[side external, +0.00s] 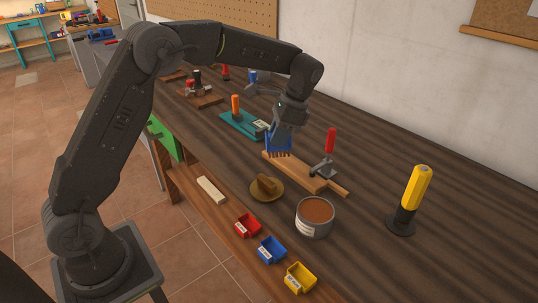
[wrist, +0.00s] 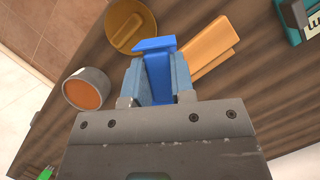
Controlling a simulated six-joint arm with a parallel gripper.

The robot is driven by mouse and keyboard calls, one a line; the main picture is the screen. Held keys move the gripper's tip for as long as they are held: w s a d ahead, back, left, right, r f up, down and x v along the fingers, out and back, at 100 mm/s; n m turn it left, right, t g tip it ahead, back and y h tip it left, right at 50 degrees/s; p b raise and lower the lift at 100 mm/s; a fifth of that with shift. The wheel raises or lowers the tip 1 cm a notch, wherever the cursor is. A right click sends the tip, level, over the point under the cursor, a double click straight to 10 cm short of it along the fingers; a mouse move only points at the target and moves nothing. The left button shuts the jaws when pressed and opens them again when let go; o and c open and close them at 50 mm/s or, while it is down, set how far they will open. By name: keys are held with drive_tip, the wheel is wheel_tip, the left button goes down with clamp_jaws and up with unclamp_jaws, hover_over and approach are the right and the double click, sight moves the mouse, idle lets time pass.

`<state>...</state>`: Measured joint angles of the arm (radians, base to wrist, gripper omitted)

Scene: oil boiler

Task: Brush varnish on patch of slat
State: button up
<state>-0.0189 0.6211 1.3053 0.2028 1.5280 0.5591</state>
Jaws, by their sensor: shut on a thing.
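My gripper (side external: 285,132) is shut on a blue brush (side external: 278,145) with dark, comb-like bristles pointing down. The brush also shows between the fingers in the wrist view (wrist: 156,68). The light wooden slat (side external: 291,171) lies on the bench, held by a red-handled clamp (side external: 328,158). The bristles are over or beside the slat's far left end; I cannot tell if they touch it. The slat also shows right of the brush in the wrist view (wrist: 209,47). An open tin (side external: 315,216) of brown varnish stands nearer the front. I cannot make out a separate patch.
A round brown dish (side external: 267,190) with a block on it sits left of the tin. Red (side external: 247,226), blue (side external: 271,250) and yellow (side external: 300,278) bins line the front edge. A yellow-handled tool (side external: 411,198) stands right. A teal tray (side external: 241,122) lies behind.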

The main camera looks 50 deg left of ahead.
drive_tip(key=w+d+r+m+t+y, duration=0.2)
drive_tip(key=w+m, duration=0.3)
drive_tip(key=m, duration=0.2)
drive_tip(key=shift+s+a+f, duration=0.1)
drive_tip(key=shift+f, duration=1.2)
drive_tip(key=shift+a+f, duration=0.1)
drive_tip(key=shift+f, duration=1.15)
drive_tip(key=shift+x, duration=1.4)
drive_tip(key=shift+c, duration=0.3)
drive_tip(key=shift+a, duration=4.65)
drive_tip(key=shift+d, duration=5.15)
wheel_tip(320, 180, up, 8)
drive_tip(key=shift+r, duration=0.1)
